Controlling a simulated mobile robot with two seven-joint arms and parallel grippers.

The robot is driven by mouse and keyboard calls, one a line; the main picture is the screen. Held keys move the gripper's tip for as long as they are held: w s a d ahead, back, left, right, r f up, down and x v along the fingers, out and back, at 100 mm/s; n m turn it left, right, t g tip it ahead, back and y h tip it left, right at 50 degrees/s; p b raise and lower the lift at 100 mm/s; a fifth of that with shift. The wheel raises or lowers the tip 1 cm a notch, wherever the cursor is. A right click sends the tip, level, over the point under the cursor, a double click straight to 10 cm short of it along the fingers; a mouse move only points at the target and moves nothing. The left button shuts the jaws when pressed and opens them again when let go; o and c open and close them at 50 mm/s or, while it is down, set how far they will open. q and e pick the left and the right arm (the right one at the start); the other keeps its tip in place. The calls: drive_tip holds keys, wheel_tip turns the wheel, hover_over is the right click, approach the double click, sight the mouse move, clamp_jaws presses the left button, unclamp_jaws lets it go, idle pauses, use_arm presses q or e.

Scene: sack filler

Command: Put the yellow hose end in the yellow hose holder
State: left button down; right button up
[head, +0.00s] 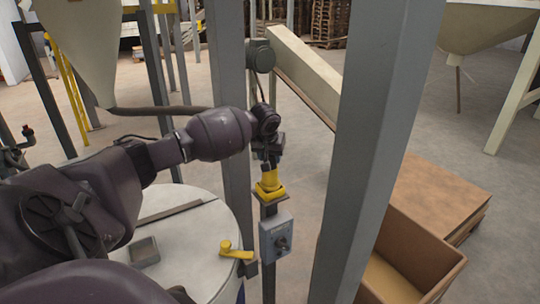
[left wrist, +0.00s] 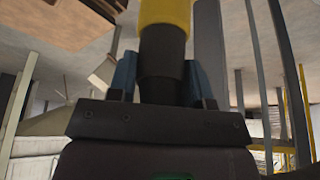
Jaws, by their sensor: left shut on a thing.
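My left gripper (head: 268,153) points down above a slim post in the middle of the head view. It is shut on the dark part of the yellow hose end (head: 269,178). In the left wrist view the dark tube and yellow tip (left wrist: 165,12) stand between the blue-grey fingers (left wrist: 160,80). The yellow hose holder (head: 269,194) looks like a wider yellow collar on a small plate on the post. The yellow tip is upright and lined up with this collar; I cannot tell how deep it sits. My right gripper is not in view.
A grey control box (head: 276,238) with a knob sits just below the holder. A yellow handle (head: 236,252) is beside it, near a round pale drum top (head: 190,235). Thick grey columns (head: 372,130) stand close by. An open cardboard box (head: 430,250) is at lower right.

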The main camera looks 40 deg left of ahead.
use_arm(q)
drive_tip(key=c, duration=0.5)
unclamp_jaws()
drive_tip(key=shift+f, duration=0.1)
drive_tip(key=shift+c, duration=0.2)
drive_tip(key=b+v, duration=0.1)
drive_tip(key=v, duration=1.1)
